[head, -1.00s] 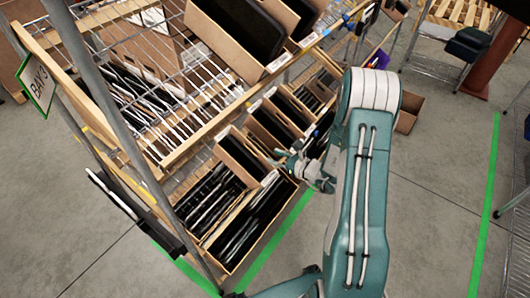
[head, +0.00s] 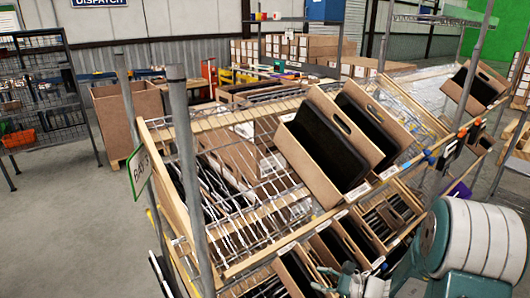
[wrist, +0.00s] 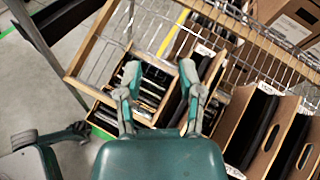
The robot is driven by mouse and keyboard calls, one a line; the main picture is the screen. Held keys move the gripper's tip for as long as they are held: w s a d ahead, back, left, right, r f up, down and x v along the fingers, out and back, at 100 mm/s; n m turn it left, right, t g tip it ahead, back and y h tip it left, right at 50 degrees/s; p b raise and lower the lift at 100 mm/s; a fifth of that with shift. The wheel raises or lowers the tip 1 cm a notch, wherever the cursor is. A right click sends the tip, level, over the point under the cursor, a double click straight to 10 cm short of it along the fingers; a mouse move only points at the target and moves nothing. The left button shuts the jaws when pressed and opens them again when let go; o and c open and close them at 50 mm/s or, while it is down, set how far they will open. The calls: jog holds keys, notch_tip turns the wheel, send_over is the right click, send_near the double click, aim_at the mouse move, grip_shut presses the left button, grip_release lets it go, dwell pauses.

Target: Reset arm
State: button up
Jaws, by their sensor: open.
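My gripper (wrist: 162,85) shows in the wrist view with its two fingers spread apart and nothing between them. It faces the lower row of cartons on the rack. In the head view, part of my gripper (head: 340,280) shows at the bottom, in front of the lower cartons, with my teal and white arm at the bottom right. I cannot tell whether the fingers touch anything.
Tilted cartons (head: 308,172) with dark items rest on the upper wire shelf. A grey rack post (head: 190,170) and the bay sign (head: 140,170) stand at left. Open floor (head: 70,220) lies left of the rack. A brown bin (head: 128,118) and stacked boxes (head: 285,50) are behind.

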jog(key=s+a+r+n+g+h, duration=0.2)
jog(key=s+a+r+n+g, duration=0.1)
jog(key=s+r+n, duration=0.35)
jog(key=s+a+r+n+g+h, duration=0.2)
jog(key=s+a+r+n+g, duration=0.25)
jog(key=s+n, duration=0.2)
jog(key=s+d+r+n+t+h, duration=0.5)
jog(key=s+d+r+n+h, duration=0.2)
jog(key=s, duration=0.3)
jog(key=shift+r+n+h, duration=0.6)
jog(key=shift+r, duration=0.1)
